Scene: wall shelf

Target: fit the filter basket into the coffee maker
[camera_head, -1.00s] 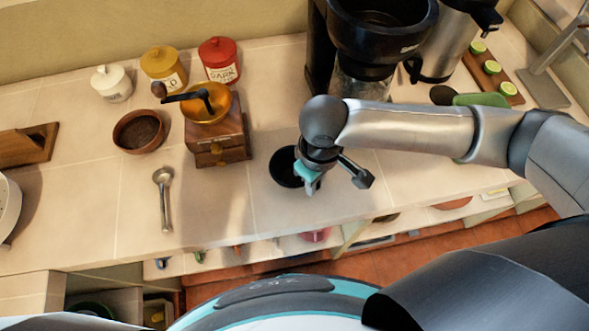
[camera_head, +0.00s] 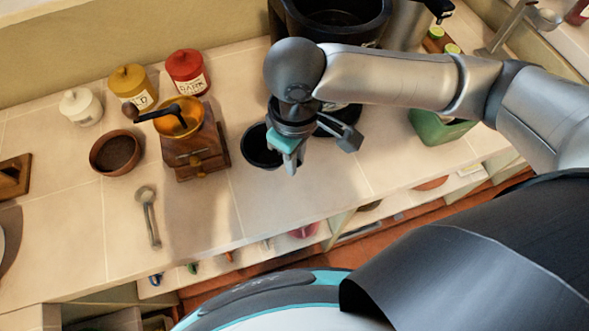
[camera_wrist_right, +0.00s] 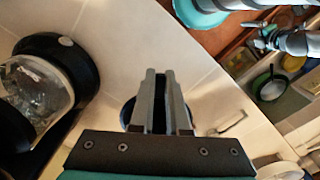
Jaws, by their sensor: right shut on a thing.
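The filter basket is a black round cup (camera_head: 259,151) on or just above the counter, right of the grinder. My right gripper (camera_head: 291,166) is at its right side and shut on it. In the right wrist view the fingers (camera_wrist_right: 160,84) are close together, with a dark part between them and the basket's dark rim (camera_wrist_right: 127,113) behind. The black coffee maker (camera_head: 335,22) stands at the back, partly hidden by my right arm. In the right wrist view its base and glass carafe (camera_wrist_right: 38,92) are at the left. My left gripper is not in view.
A wooden grinder (camera_head: 195,155), a brown bowl of grounds (camera_head: 116,152) and a metal scoop (camera_head: 149,215) lie to the left. White, yellow and red jars stand behind. A green container (camera_head: 440,127) is at the right. The front counter is clear.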

